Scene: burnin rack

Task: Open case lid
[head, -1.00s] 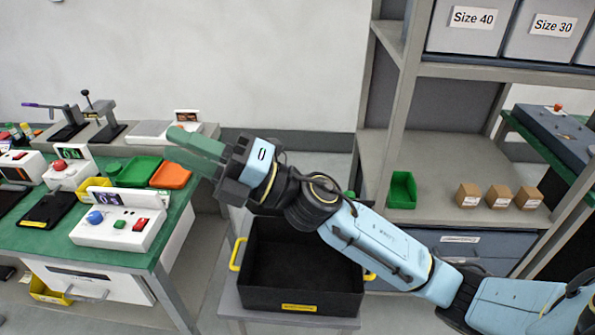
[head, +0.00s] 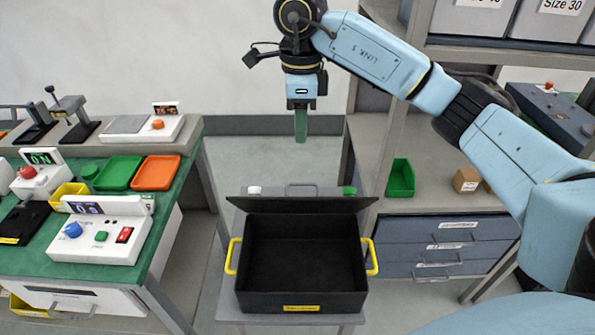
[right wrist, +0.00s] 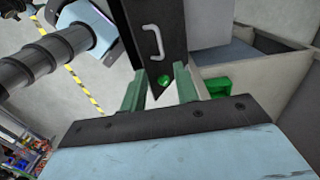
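The black case (head: 240,291) stands on a small grey stand in the head view, with a yellow handle on each side and an empty dark interior. Its black lid (head: 300,206) stands raised along the case's far edge, so the case is open. My right gripper (head: 301,140) points down above and behind the lid, apart from it. In the right wrist view its two green fingers (right wrist: 160,92) are spread with a gap and hold nothing. My left gripper is in neither current view.
The green-topped bench (head: 180,190) with devices and trays is at the left. A shelf unit with a green bin (head: 401,178) and drawers (head: 440,255) stands at the right. A grey handle (head: 300,187), a white knob (head: 254,190) and a green knob (head: 349,190) show behind the lid.

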